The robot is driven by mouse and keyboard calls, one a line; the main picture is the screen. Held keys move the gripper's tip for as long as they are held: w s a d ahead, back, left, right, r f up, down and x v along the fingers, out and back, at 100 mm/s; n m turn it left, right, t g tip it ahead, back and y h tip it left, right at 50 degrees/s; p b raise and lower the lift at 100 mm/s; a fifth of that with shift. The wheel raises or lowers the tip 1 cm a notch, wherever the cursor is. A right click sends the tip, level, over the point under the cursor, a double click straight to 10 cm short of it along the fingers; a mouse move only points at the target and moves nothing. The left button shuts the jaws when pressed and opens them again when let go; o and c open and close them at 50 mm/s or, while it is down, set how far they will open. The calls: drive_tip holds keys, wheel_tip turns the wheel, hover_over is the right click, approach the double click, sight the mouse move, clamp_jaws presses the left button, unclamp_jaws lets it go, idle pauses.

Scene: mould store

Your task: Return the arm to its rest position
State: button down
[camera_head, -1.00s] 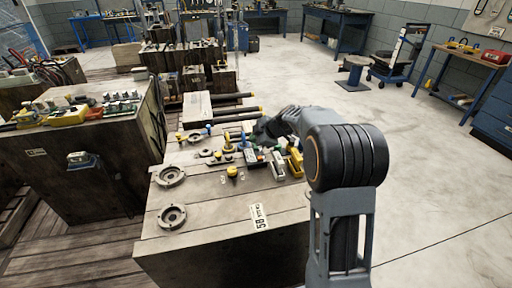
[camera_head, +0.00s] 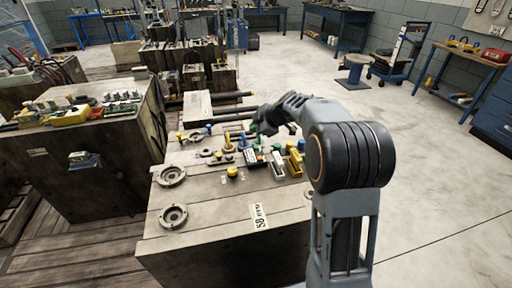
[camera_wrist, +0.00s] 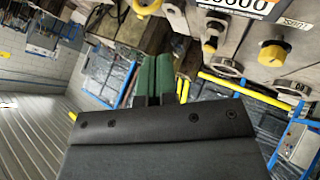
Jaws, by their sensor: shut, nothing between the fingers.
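My arm reaches from the lower right of the head view over the near wooden block table (camera_head: 225,220). My gripper (camera_head: 258,125) is a dark shape above the table's far right side. It is shut and empty. Its fingertips are small and partly blurred in the head view. In the wrist view my gripper (camera_wrist: 154,96) shows at the centre, with a green shape at its tip; I cannot tell what that shape is.
Below and beside the gripper lie several coloured parts, among them a yellow block (camera_head: 294,163) and a yellow knob (camera_head: 232,172). Two metal rings (camera_head: 172,176) lie at left. Another loaded wooden block (camera_head: 75,155) stands further left. Floor at right (camera_head: 440,180) is open.

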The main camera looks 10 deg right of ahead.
idle(0.4)
drive_tip(key=shift+m, duration=1)
drive_tip(key=s+f+m, duration=0.1)
drive_tip(key=m, duration=0.1)
drive_tip(key=s+f+m+g, duration=0.1)
drive_tip(key=s+m, duration=0.1)
drive_tip(key=s+f+m+g+h, duration=0.1)
drive_tip(key=f+m, duration=0.1)
drive_tip(key=shift+s+d, duration=0.15)
drive_tip(key=shift+d, duration=0.15)
drive_tip(key=s+r+m+h+p, duration=0.2)
drive_tip(key=s+r+m+p, duration=0.2)
drive_tip(key=s+r+p, duration=0.6)
drive_tip(key=s+r+m+g+h+p, duration=0.1)
drive_tip(key=s+r+m+h+p, duration=0.2)
drive_tip(key=s+r+p, duration=0.7)
drive_tip(key=s+r+m, duration=0.1)
drive_tip(key=s+m, duration=0.1)
drive_tip(key=s, duration=0.5)
drive_tip(key=shift+a+r, duration=0.25)
drive_tip(key=shift+r, duration=0.1)
